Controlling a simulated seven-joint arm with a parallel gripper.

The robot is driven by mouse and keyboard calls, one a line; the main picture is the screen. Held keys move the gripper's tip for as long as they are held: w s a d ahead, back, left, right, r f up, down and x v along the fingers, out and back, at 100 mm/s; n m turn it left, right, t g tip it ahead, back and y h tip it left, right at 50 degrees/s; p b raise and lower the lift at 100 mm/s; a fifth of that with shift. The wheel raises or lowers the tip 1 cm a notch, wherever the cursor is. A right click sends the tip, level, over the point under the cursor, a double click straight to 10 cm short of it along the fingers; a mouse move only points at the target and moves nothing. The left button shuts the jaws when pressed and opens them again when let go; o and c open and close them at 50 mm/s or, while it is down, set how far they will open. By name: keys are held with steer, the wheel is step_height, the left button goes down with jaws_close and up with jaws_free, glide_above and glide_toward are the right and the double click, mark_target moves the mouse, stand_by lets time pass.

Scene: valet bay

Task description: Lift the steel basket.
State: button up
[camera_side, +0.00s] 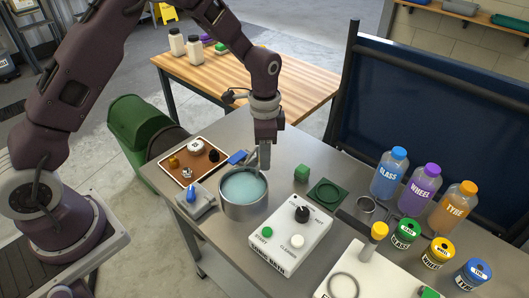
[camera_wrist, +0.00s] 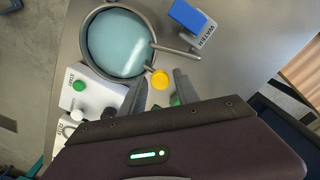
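A round steel vessel (camera_side: 243,207) holds cloudy blue liquid; it also shows in the wrist view (camera_wrist: 84,48). I cannot make out a separate steel basket under the liquid. In the wrist view a yellow knob (camera_wrist: 160,79) sits just outside the vessel's rim, on what looks like a short grey bar. My gripper (camera_side: 260,161) is above the vessel's far right rim. In the wrist view its fingers (camera_wrist: 160,88) are apart, with the yellow knob between them in the picture. I cannot tell how far above the knob they are. No held object shows.
A white control box (camera_side: 290,243) stands right of the vessel. A blue-handled water tap (camera_wrist: 188,16) is close by the rim. Bottles and jars (camera_side: 420,185) crowd the right side.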

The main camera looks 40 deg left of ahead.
jaws_close()
steer(key=shift+r, duration=0.1)
stand_by(1.1)
